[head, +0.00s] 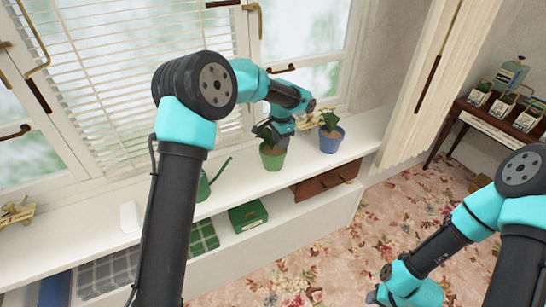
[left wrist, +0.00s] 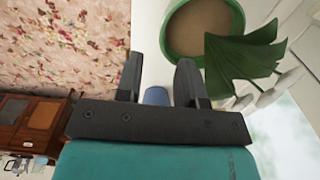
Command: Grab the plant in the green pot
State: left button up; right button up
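The plant in the green pot (head: 272,158) stands upright on the white window shelf. In the left wrist view the green pot (left wrist: 178,52) shows its rim and soil at the top, with large green leaves (left wrist: 245,55) to the right. My left gripper (head: 272,132) is close to the plant and partly hides its leaves in the head view. In the left wrist view my left gripper (left wrist: 157,78) has its fingers apart with nothing held between them. One finger overlaps the pot's edge in the picture; I cannot tell whether they touch. My right gripper is out of view.
A plant in a blue pot (head: 331,140) stands just right of the green pot. A green watering can (head: 204,186) stands to the left. Below the shelf are a green box (head: 247,215) and a brown case (head: 322,184). The window blinds are behind.

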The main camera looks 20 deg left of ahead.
aim_at(273, 149)
pick_arm(q)
jog(key=shift+f, duration=1.1)
jog(key=shift+f, duration=0.1)
jog(key=shift+a+f, duration=0.1)
jog(key=shift+f, duration=2.4)
jog(key=shift+w, duration=0.1)
grip_shut()
